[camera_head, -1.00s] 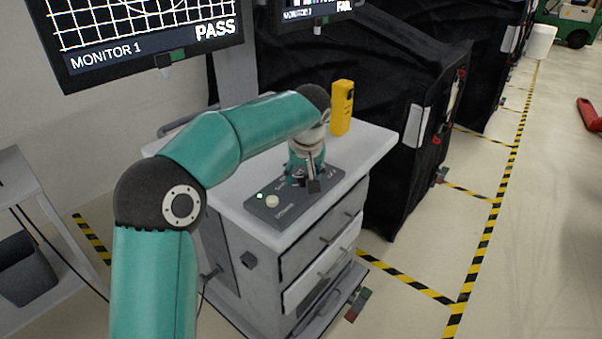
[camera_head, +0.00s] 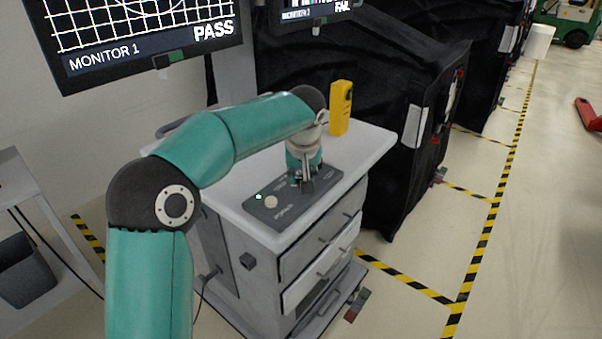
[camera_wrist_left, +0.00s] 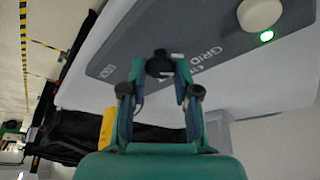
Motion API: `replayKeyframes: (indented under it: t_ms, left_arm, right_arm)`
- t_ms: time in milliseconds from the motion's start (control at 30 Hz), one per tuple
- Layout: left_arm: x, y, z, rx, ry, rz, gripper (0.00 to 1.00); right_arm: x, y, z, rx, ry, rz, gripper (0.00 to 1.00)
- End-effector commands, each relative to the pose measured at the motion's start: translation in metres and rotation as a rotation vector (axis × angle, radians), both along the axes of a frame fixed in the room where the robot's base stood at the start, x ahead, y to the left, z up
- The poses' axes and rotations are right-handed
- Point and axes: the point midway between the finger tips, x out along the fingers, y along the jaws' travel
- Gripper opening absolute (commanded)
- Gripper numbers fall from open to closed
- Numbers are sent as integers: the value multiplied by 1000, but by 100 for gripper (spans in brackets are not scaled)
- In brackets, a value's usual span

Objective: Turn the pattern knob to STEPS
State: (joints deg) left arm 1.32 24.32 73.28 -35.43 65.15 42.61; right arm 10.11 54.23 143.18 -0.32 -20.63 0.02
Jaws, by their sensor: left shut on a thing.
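The pattern knob (camera_wrist_left: 160,65) is a dark round knob on the grey control panel (camera_wrist_left: 110,62). In the left wrist view my left gripper (camera_wrist_left: 158,72) has its two fingers around the knob, shut on it. Lettering that reads GRID shows beside it; the other labels are partly hidden or too small to read. In the head view my left gripper (camera_head: 307,184) points down onto the panel (camera_head: 285,208) and hides the knob. A round pale button (camera_head: 271,202) and a lit green light (camera_head: 259,197) are at the panel's left end. My right gripper is in neither view.
The panel lies on a white-topped cart (camera_head: 375,142) with drawers. A yellow device (camera_head: 340,107) stands at its back. Monitor 1 (camera_head: 150,40) shows a grid and PASS; the second monitor (camera_head: 310,10) reads FAIL. Black covered carts (camera_head: 385,120) stand behind.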

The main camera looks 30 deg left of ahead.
Motion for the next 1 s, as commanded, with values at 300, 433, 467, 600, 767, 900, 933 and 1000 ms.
replayKeyframes:
  t_ms: [300, 433, 467, 600, 767, 900, 933, 1000]
  left_arm:
    - [0, 1, 2, -1, 0, -215, 0]
    - [-1, 1, 2, -2, 1, -327, 0]
    - [-1, 1, 2, -2, 1, -352, 0]
    - [0, 2, 2, -3, 1, -467, 0]
    - [0, 2, 2, -3, 2, -579, 0]
    - [0, 2, 1, -2, 2, -652, 0]
    - [0, 2, 1, -2, 2, -663, 0]
    - [0, 2, 1, -2, 1, -687, 0]
  right_arm:
    - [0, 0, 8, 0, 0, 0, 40]
    - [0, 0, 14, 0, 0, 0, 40]
    - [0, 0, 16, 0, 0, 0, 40]
    - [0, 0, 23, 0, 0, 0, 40]
    - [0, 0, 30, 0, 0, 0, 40]
    - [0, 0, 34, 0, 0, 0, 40]
    - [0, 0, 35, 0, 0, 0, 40]
    - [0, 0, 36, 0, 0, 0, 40]
